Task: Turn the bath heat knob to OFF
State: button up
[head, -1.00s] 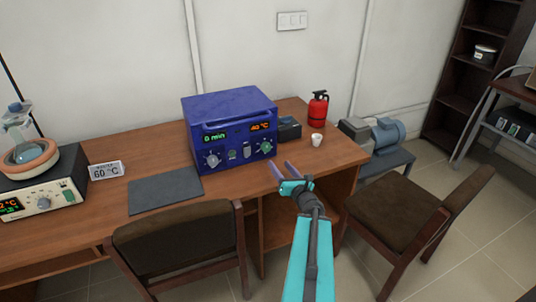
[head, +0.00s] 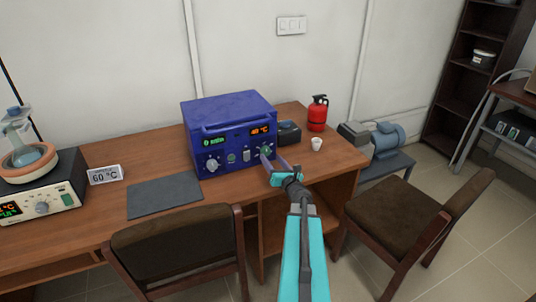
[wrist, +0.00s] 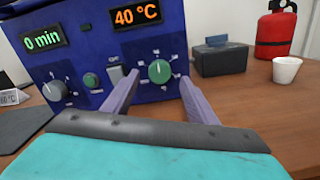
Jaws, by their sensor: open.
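The blue box-shaped unit (head: 230,128) stands on the desk, with a green 0 min display and an orange 40 °C display. A green knob (wrist: 160,71) sits under the 40 °C display, with marks around it; where it points is too small to tell. The knob also shows in the head view (head: 266,149). My gripper (head: 274,159) is open and empty in front of this knob. In the wrist view the two fingers (wrist: 159,80) reach toward the panel, one on each side of the knob; I cannot tell whether they touch it.
A grey knob (wrist: 54,90), a small green button (wrist: 91,80) and a switch marked OFF (wrist: 115,76) share the panel. Right of the unit are a dark box (wrist: 221,60), a white cup (wrist: 286,70) and a red extinguisher (wrist: 275,35). Chairs (head: 180,245) stand before the desk.

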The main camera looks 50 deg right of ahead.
aim_at(267, 152)
jog(key=shift+p+x, duration=0.45)
jog(key=shift+x, duration=1.9)
jog(key=c, duration=1.1)
